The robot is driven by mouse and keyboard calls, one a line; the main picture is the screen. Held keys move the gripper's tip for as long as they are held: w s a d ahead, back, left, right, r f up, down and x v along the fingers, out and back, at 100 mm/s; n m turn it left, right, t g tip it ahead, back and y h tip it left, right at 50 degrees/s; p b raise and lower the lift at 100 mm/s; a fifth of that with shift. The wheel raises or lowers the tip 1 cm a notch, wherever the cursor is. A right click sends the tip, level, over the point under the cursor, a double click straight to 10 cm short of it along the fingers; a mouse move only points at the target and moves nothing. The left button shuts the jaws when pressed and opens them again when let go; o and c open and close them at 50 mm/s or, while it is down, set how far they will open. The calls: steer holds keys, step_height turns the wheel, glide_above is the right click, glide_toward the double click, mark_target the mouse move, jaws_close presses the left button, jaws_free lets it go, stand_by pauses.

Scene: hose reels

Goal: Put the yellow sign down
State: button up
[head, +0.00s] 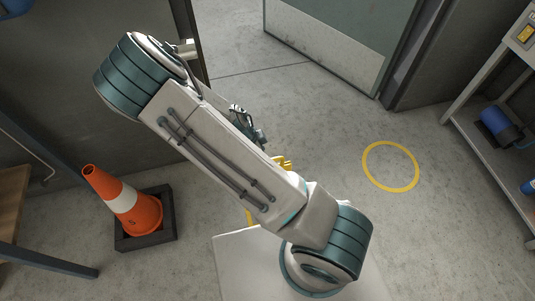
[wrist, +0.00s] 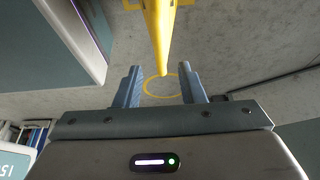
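The yellow sign (head: 285,163) is mostly hidden behind my arm in the head view; only small yellow parts show at the arm's edges. In the wrist view a yellow bar of the sign (wrist: 158,35) comes down from the top edge, its end in line with the gap between my fingertips. My gripper (wrist: 161,72) has its two fingers apart, with floor visible on both sides of the bar, and neither finger appears to touch it. A yellow ring (head: 365,172) is marked on the floor to the right; a yellow ring (wrist: 146,86) also shows between the fingers.
An orange cone (head: 147,220) on a black base stands at the left. A metal shelf (head: 480,135) with a blue item is at the right. A door (head: 325,35) stands open at the back. The floor around the ring is clear.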

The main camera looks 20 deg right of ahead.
steer(key=v, duration=0.3)
steer(key=shift+p, duration=0.4)
steer(key=shift+s+a+r, duration=0.1)
steer(key=shift+r, duration=0.15)
steer(key=s+d+r+n+y, duration=0.1)
steer(key=s+r+n, duration=0.3)
steer(key=r, duration=0.5)
steer(key=s+d+r+n+y, duration=0.1)
steer(key=s+r+n+y, duration=0.1)
steer(key=s+r+n, duration=0.3)
steer(key=s+d+r+n+t+y, duration=0.1)
steer(key=s+r+n, duration=0.3)
steer(key=r+n, duration=0.5)
step_height(320, 180, up, 4)
steer(key=shift+s+d+r, duration=0.1)
steer(key=shift+s+d, duration=0.05)
steer(key=shift+d, duration=0.35)
step_height(320, 180, up, 30)
steer(key=t+p, duration=0.1)
steer(key=p, duration=2.6)
steer(key=shift+t, duration=0.4)
